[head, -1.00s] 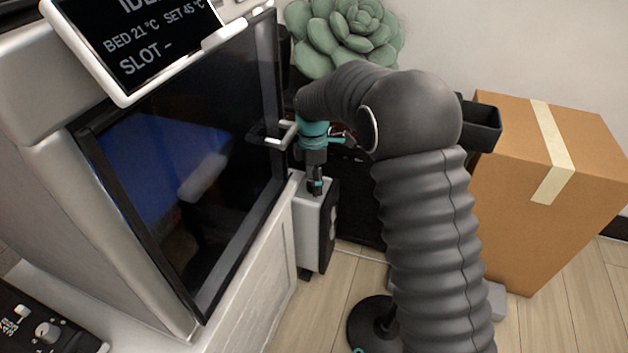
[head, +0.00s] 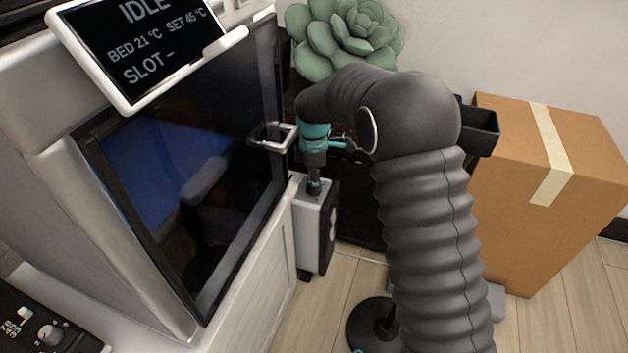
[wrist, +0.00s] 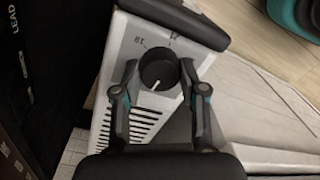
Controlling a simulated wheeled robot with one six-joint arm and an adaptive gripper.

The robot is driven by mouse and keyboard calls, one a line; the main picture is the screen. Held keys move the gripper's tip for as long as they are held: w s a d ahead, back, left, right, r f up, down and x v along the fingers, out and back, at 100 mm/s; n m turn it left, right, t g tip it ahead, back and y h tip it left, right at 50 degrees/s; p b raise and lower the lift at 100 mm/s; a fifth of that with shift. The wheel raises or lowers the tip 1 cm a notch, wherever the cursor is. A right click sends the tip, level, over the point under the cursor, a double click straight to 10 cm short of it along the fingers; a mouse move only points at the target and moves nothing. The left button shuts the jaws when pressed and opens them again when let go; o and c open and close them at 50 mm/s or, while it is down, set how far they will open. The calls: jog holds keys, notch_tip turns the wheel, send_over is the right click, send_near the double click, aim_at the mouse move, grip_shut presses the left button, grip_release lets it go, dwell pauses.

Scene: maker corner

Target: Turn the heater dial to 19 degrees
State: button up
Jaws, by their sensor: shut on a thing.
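The heater (head: 308,232) is a small white and dark box standing on the floor beside the machine. My gripper (head: 315,187) points down onto its top. In the wrist view, the dark round dial (wrist: 158,66) sits on the heater's white top panel (wrist: 118,50). My gripper (wrist: 158,72) is shut on the dial, with one finger on each side of it. A pale pointer line on the dial points toward the bottom of that view. Printed marks, one reading like 18, show above the dial; the other number is hard to read.
The machine's dark door (head: 190,170) and its handle (head: 275,138) stand close left of my gripper. A cardboard box (head: 550,190) is at the right and a green succulent (head: 345,35) behind. Vent slots (wrist: 142,118) run beside the dial. Some floor (head: 345,300) is clear in front.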

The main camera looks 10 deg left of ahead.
jog(key=m+p, duration=0.2)
jog(key=m, duration=0.4)
jog(key=m+p, duration=0.1)
jog(key=m, duration=0.4)
jog(key=shift+m+y, duration=0.3)
jog(key=m+p, duration=0.1)
jog(key=m, duration=0.4)
jog(key=shift+d, duration=0.1)
jog(key=m, duration=0.5)
jog(key=shift+m+t+p, duration=0.3)
jog(key=shift+p, duration=0.05)
jog(key=o, duration=1.1)
jog(key=shift+o, duration=0.2)
jog(key=shift+r, duration=0.1)
